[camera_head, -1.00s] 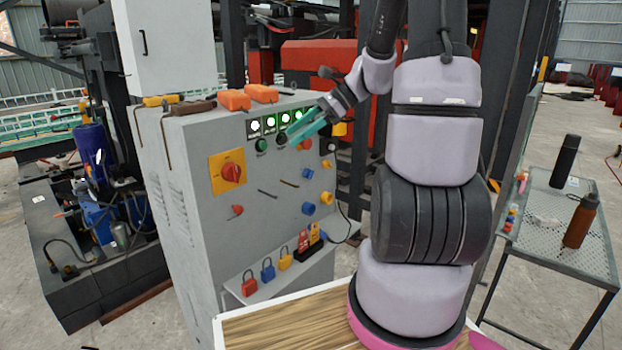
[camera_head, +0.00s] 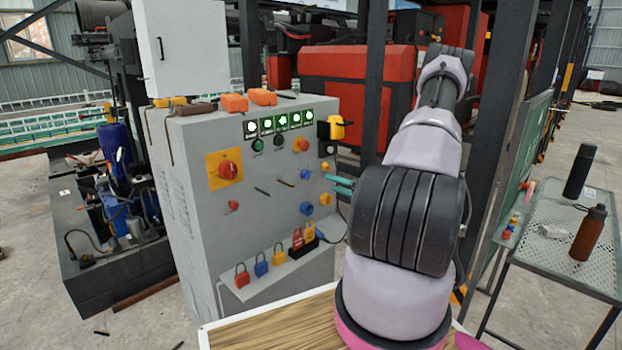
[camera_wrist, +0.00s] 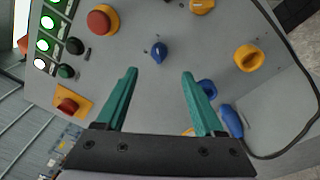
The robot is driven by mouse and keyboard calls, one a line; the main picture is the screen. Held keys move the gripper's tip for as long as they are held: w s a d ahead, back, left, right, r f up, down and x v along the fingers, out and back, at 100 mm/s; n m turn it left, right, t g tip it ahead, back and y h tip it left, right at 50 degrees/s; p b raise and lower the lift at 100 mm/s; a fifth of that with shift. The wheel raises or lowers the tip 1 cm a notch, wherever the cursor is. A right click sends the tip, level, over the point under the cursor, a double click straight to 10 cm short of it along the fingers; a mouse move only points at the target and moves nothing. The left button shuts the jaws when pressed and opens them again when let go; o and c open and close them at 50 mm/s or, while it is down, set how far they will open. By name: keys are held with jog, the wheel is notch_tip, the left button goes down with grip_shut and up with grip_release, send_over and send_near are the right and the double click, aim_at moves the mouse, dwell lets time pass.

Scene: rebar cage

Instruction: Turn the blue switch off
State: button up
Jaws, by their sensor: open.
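A grey control cabinet (camera_head: 275,190) carries two blue switches on its front. The upper blue switch (camera_head: 305,174) sits below a red mushroom button; the lower blue switch (camera_head: 306,208) is beneath it. My gripper (camera_head: 334,184) is right of both, its teal fingers pointing left. In the wrist view, my gripper (camera_wrist: 159,73) is open and empty. The upper blue switch (camera_wrist: 158,52) shows beyond and between the fingertips, apparently untouched. The lower blue switch (camera_wrist: 207,90) is partly hidden by the right finger.
A shelf with padlocks (camera_head: 262,264) juts out below. A blue handle (camera_wrist: 232,120) and black cable are near the right finger. A mesh table (camera_head: 562,245) stands at right.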

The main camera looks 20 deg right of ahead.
aim_at(307, 175)
jog(key=x, duration=1)
jog(key=shift+w+a, duration=0.1)
grip_shut()
